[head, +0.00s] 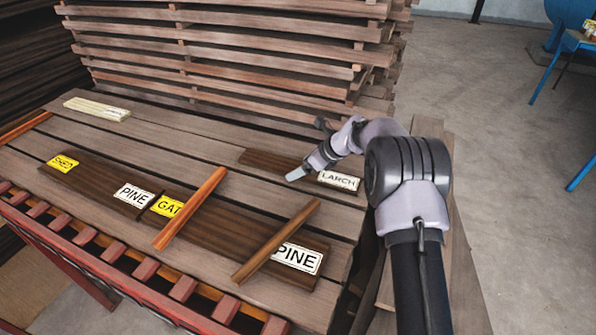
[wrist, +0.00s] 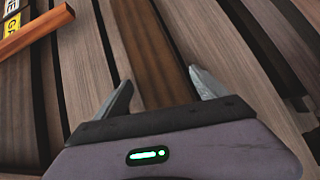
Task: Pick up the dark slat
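Several dark brown slats lie on the plank table; I cannot tell for certain which one the task calls the dark slat. One with a LARCH label (head: 338,181) shows its bare dark wood (head: 265,160) at the back right, by my gripper. My gripper (head: 298,174) is open and empty over it. In the wrist view a dark brown slat (wrist: 152,50) runs between the two spread fingers of my gripper (wrist: 162,90); contact cannot be told. Part of the slat is hidden by my gripper.
Dark boards labelled PINE (head: 134,195) and GATE lie further forward, with an orange-brown stick (head: 190,208) and a brown stick (head: 276,241) across them. A pale slat (head: 97,108) lies back left. A tall plank stack (head: 230,50) rises behind. Red rollers (head: 148,270) line the front.

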